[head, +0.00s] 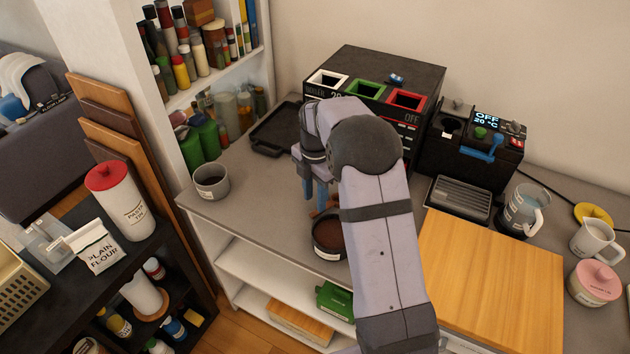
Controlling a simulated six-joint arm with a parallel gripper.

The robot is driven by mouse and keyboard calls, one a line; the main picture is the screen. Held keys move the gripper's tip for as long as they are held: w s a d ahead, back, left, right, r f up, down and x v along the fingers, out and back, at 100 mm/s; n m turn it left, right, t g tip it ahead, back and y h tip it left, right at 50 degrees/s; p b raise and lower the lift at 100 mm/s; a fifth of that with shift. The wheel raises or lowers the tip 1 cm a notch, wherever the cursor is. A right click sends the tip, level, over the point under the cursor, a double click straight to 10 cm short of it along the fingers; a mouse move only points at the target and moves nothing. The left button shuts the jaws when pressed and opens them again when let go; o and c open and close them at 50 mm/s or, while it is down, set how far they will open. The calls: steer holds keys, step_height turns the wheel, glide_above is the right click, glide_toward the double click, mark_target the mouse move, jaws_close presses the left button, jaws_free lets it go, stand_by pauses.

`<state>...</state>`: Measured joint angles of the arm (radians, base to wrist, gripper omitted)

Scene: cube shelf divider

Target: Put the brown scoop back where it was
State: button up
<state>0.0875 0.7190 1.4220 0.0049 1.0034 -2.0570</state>
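My gripper (316,202) points down over the grey counter, just behind a dark round container (328,236) with brown contents. Its blue fingers show, but my arm covers part of them, and whether they are open or shut is unclear. A small reddish-brown piece (331,203), perhaps the brown scoop, shows by the fingertips at the container's back rim. Most of it is hidden, so I cannot tell whether it is held or resting there. A grey cup (211,181) with dark contents stands at the counter's left end.
A black tray (268,150) lies behind the cup. A black unit with white, green and red openings (372,80) stands at the back. A wooden board (490,275), a glass jug (522,212) and a white mug (592,240) are on the right.

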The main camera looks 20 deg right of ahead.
step_height(320, 180, up, 8)
steer(key=b, duration=0.1)
steer(key=shift+f, duration=0.2)
steer(key=s+a+f+m, duration=0.2)
steer(key=s+f+m, duration=0.1)
steer(key=s+m, duration=0.8)
steer(key=s+a+f+m, duration=0.2)
steer(key=s+f+m, duration=0.1)
steer(key=s+m, duration=0.8)
steer(key=s, duration=0.5)
steer(key=shift+s+f+m, duration=0.15)
steer(key=shift+f+m, duration=0.15)
steer(key=shift+a+f, duration=0.1)
stand_by(0.6)
